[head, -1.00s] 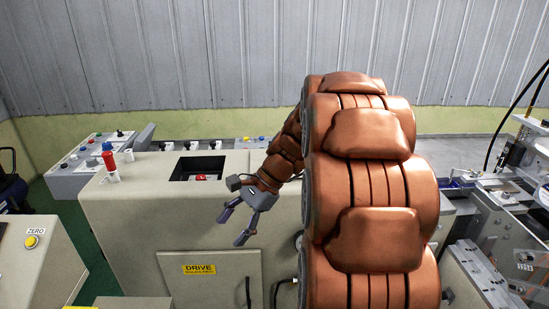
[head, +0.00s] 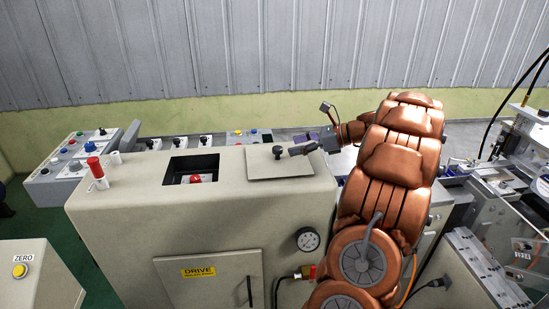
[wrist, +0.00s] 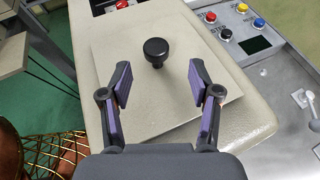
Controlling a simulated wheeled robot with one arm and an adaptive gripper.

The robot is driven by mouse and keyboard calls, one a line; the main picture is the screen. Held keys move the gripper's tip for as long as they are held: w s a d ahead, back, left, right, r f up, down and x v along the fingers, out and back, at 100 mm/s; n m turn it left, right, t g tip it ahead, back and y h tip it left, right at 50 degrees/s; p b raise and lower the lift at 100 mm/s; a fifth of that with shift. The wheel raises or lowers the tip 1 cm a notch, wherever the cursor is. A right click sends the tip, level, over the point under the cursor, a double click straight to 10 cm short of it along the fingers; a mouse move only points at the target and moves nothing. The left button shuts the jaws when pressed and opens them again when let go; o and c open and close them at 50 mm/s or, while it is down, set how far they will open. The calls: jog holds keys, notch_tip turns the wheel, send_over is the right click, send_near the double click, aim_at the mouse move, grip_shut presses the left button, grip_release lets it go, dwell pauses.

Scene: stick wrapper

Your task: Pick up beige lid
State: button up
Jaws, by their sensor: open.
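The beige lid (head: 258,164) is a flat square plate lying on top of the beige machine cabinet. A black round knob (head: 277,152) stands up from it. In the wrist view the lid (wrist: 150,108) lies below my gripper, and the knob (wrist: 156,52) is ahead of the fingertips, roughly centred between them. My gripper (head: 294,151) is at the right side of the knob in the head view. In the wrist view my gripper (wrist: 162,80) is open and empty, with purple-padded fingers spread to either side.
Left of the lid, a recess (head: 190,168) in the cabinet top holds a red button (head: 197,178). A red and white post (head: 96,170) stands at the left. A button panel (wrist: 245,25) runs behind the cabinet. Other machinery (head: 500,190) stands at the right.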

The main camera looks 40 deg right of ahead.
aim_at(278, 148)
jog(key=p+x, duration=0.1)
jog(key=x, duration=0.2)
jog(key=p+x, duration=0.1)
jog(key=x, duration=0.1)
jog(key=shift+w+a, duration=0.25)
jog(key=shift+a, duration=0.2)
jog(key=shift+w+a+f, duration=0.2)
jog(key=shift+w+f, duration=0.05)
jog(key=shift+w, duration=0.1)
jog(key=shift+c, duration=0.4)
grip_shut()
